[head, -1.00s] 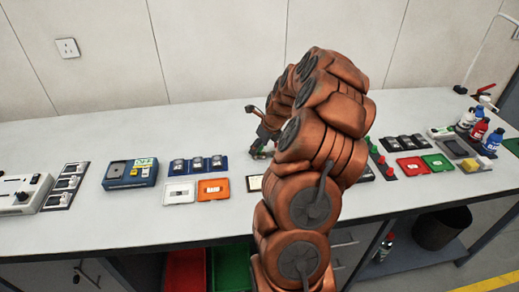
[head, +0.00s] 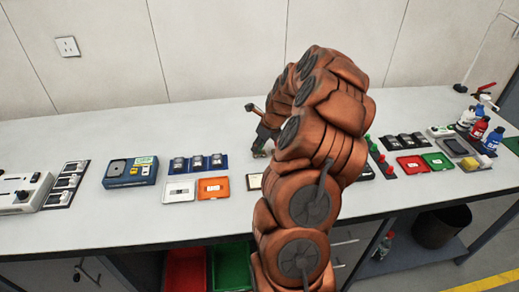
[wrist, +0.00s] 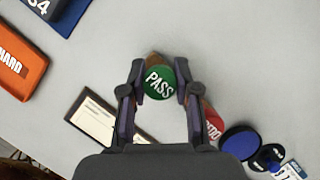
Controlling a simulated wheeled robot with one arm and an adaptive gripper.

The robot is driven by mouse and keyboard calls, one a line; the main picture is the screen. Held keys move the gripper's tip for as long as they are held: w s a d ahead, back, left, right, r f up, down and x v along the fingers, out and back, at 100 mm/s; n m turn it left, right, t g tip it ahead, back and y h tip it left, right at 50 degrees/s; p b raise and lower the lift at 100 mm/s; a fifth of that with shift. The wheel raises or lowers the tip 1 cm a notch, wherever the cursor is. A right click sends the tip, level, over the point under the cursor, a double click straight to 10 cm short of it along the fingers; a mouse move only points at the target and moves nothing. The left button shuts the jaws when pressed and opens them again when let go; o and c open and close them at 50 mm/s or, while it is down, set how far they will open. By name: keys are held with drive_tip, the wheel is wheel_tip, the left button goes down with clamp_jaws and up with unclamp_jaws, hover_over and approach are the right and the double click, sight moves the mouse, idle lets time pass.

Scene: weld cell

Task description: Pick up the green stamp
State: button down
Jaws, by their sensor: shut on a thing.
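The green stamp (wrist: 159,82), with a round top marked PASS, is between the two fingers of my gripper (wrist: 160,78) in the wrist view. The fingers are shut on it from both sides. A brown part shows just behind the green top. Whether its base touches the table cannot be told. In the head view my gripper (head: 262,148) is low over the middle of the bench, partly hidden by my arm; the green stamp cannot be made out there.
Close to my gripper lie a dark-framed card (wrist: 95,120), a red stamp (wrist: 211,122) and a blue round pad (wrist: 240,142). An orange case (head: 213,188) and a blue rack (head: 198,163) lie left. The bench (head: 60,135) behind is clear.

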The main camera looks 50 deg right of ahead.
drive_tip(key=shift+r, duration=0.1)
drive_tip(key=shift+r+b, duration=0.95)
drive_tip(key=shift+r, duration=0.75)
drive_tip(key=shift+s+a, duration=0.3)
drive_tip(key=shift+s, duration=0.35)
drive_tip(key=s+a+b, duration=0.1)
drive_tip(key=s+a, duration=0.1)
drive_tip(key=s, duration=0.2)
drive_tip(key=s+a+r+b, duration=0.1)
drive_tip(key=s+a, duration=0.1)
drive_tip(key=s, duration=0.2)
drive_tip(key=s+a+b, duration=0.2)
drive_tip(key=s, duration=0.3)
drive_tip(key=shift+a+r, duration=0.2)
drive_tip(key=shift+a, duration=0.05)
